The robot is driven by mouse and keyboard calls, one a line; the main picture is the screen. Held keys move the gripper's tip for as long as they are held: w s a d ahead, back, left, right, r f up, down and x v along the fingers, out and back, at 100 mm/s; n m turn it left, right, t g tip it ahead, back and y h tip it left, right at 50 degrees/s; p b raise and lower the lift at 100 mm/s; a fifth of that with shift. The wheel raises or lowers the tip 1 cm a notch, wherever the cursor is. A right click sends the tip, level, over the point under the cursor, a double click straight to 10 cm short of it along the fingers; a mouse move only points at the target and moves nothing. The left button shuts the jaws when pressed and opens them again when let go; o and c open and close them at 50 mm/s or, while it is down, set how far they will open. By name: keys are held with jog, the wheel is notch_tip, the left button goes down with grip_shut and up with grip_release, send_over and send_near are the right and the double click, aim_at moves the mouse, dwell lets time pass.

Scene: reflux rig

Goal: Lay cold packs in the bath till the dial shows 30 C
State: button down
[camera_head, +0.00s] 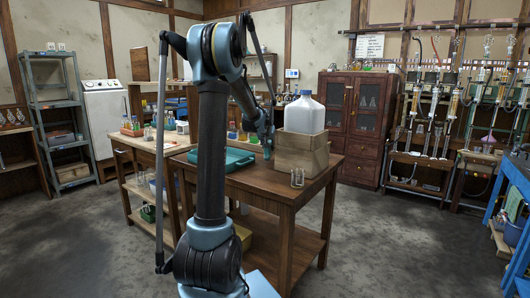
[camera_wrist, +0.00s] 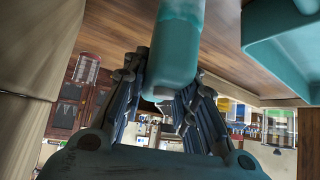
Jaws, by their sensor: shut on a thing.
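My gripper (camera_wrist: 172,112) is shut on a teal, rounded cylinder (camera_wrist: 178,45), which looks like a cold pack. In the wrist view its near end sits between the two dark fingers and its far end runs out of the top of the picture. In the head view my gripper (camera_head: 267,147) is low over the wooden table, between a teal tray and a wooden box. The teal tray (camera_head: 240,158) lies on the table to the left; its rim also shows in the wrist view (camera_wrist: 275,50). I cannot tell whether this tray is the bath. No dial can be read.
The wooden box (camera_head: 303,158) with a big white jug (camera_head: 304,114) on it stands close right of my gripper. A small glass piece (camera_head: 297,178) stands at the table's front edge. A side bench (camera_head: 140,143) with bottles is to the left. The front right floor is open.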

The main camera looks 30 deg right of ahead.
jog(key=shift+f, duration=1)
jog(key=shift+f, duration=0.1)
jog(key=c, duration=1.3)
grip_release()
jog(key=v, duration=1.2)
